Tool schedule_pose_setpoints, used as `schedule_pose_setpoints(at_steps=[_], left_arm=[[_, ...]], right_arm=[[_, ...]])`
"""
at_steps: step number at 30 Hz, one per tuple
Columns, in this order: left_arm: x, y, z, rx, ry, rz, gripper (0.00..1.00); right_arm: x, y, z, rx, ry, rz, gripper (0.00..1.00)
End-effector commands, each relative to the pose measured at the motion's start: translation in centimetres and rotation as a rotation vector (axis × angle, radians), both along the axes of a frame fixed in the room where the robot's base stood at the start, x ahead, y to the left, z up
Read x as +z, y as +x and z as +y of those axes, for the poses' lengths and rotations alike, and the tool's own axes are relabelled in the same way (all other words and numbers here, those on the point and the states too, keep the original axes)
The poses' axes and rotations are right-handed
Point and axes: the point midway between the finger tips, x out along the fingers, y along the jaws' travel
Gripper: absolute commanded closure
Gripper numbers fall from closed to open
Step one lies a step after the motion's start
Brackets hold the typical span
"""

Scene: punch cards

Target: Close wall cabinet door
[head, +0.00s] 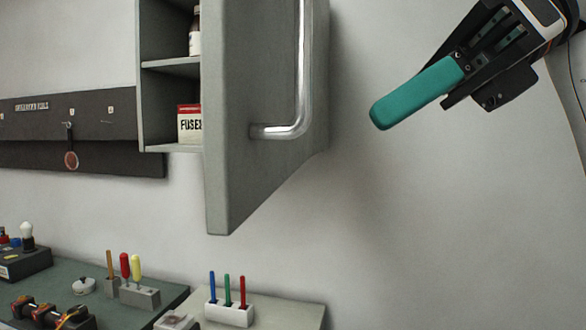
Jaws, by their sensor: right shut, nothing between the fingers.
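The grey wall cabinet (170,148) hangs at the upper middle of the head view, with its top out of frame. Its door (250,175) stands open, hinged on the right and swung out toward me. A curved metal handle (308,75) is on the door's right-hand face. My right gripper (380,118) is at the upper right, with teal fingers pressed together and empty. It is to the right of the door and handle, apart from both, pointing down and left. My left gripper is not in view.
Inside the cabinet are a fuse box (190,124) and a bottle (194,35). A dark key board (100,125) is on the wall at left. Below, a bench (75,265) holds tools and pen holders (230,313). The wall right of the door is clear.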

Motion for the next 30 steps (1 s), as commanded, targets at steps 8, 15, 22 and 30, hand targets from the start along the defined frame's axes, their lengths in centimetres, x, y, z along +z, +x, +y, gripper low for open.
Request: schedule_pose_setpoints(at_steps=[8, 15, 22, 30], left_arm=[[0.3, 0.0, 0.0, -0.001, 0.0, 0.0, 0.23], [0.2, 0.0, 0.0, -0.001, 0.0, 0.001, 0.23], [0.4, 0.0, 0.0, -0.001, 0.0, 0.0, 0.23], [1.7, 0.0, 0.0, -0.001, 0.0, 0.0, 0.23]], right_arm=[[1.1, -4.8, -2.1, -0.1, -0.228, -0.256, 1.0], [-0.7, -4.6, -0.4, -0.1, -0.239, -0.261, 1.0], [-4.2, -4.0, 3.1, -0.098, -0.238, -0.259, 1.0], [-5.6, -3.4, 7.1, -0.097, -0.235, -0.261, 1.0]])
